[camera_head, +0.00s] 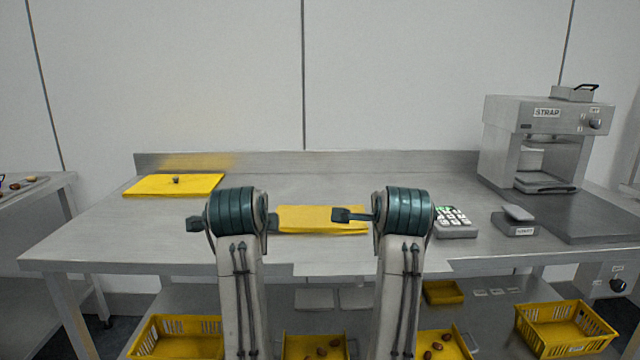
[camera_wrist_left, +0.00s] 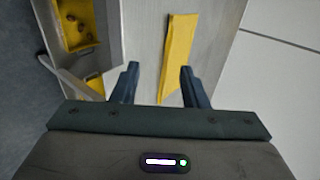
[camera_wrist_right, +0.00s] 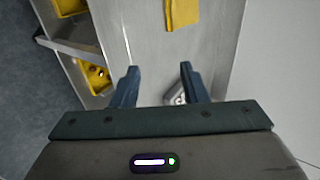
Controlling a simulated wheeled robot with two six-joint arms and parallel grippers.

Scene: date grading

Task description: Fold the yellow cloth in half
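A flat yellow cloth (camera_head: 322,220) lies on the steel table between my two arms, its ends partly hidden behind them. It shows as a narrow yellow strip in the left wrist view (camera_wrist_left: 178,60), reaching down between the fingers. Its end shows at the top of the right wrist view (camera_wrist_right: 183,12). My left gripper (camera_wrist_left: 160,85) is open and empty, apparently above the cloth. My right gripper (camera_wrist_right: 158,88) is open and empty, beyond the cloth's end. Contact with the table cannot be told.
A yellow sheet (camera_head: 150,186) with a small object on it lies at the table's left. A keypad device (camera_head: 457,230), a small scale-like box (camera_head: 515,226) and a strapping machine (camera_head: 500,150) stand right. Yellow crates (camera_head: 180,325) sit below. The table's back middle is clear.

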